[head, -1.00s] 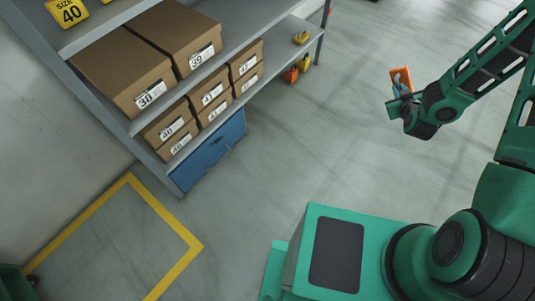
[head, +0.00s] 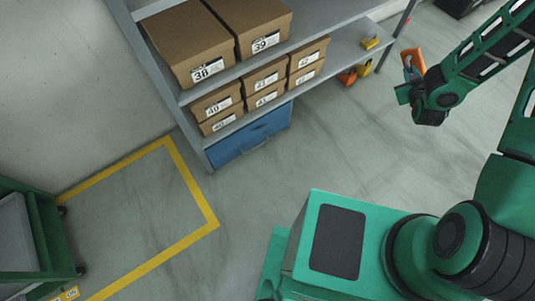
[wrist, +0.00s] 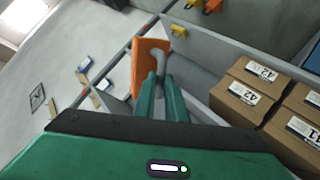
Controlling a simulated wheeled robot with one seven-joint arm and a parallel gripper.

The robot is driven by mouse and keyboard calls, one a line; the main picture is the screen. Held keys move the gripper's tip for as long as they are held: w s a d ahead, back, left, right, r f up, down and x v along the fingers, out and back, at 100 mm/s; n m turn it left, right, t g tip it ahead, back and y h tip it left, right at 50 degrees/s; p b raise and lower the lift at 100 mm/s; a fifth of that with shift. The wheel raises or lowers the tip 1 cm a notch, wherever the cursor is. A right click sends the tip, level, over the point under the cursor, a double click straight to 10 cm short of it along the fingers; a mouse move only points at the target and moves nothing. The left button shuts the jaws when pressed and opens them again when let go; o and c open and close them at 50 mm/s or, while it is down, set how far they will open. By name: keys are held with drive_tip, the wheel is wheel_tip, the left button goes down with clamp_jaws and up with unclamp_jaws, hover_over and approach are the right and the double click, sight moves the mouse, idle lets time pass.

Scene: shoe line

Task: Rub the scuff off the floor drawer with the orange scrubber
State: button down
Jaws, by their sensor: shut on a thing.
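My gripper (head: 407,90) is raised at the upper right of the head view and shut on the orange scrubber (head: 412,62). In the wrist view the green fingers (wrist: 160,98) are closed on the grey handle of the scrubber (wrist: 150,66), whose orange plate stands behind them. The blue floor drawer (head: 252,137) sits under the bottom shelf, to the left of my gripper and well apart from it. A dark mark shows near its upper front edge, but I cannot tell whether it is the scuff or the handle.
A grey shelf unit (head: 160,72) holds brown shoe boxes (head: 190,45) above the drawer. Orange and yellow items (head: 348,77) lie at its right end. A green cart (head: 40,235) stands at the left by a yellow floor outline (head: 190,181). The floor before the drawer is clear.

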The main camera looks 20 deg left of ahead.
drive_tip(key=shift+a, duration=0.35)
drive_tip(key=a+f+n+g+y, duration=0.2)
drive_tip(key=a+f+n+y, duration=0.5)
drive_tip(key=a+f, duration=1.85)
drive_tip(key=s+a+f+n+g+y, duration=0.1)
drive_tip(key=s+a+f+n+g, duration=0.1)
drive_tip(key=s+a+f+n, duration=0.7)
drive_tip(key=s+a+f+n+g+y, duration=0.15)
drive_tip(key=s+a+f+n, duration=0.25)
drive_tip(key=s+a+f, duration=0.9)
drive_tip(key=w+a+f, duration=0.1)
drive_tip(key=w+f, duration=0.1)
drive_tip(key=w, duration=0.4)
drive_tip(key=shift+f, duration=0.25)
drive_tip(key=shift+w+a+g, duration=0.25)
drive_tip(key=shift+w+a, duration=0.25)
drive_tip(key=shift+a, duration=0.15)
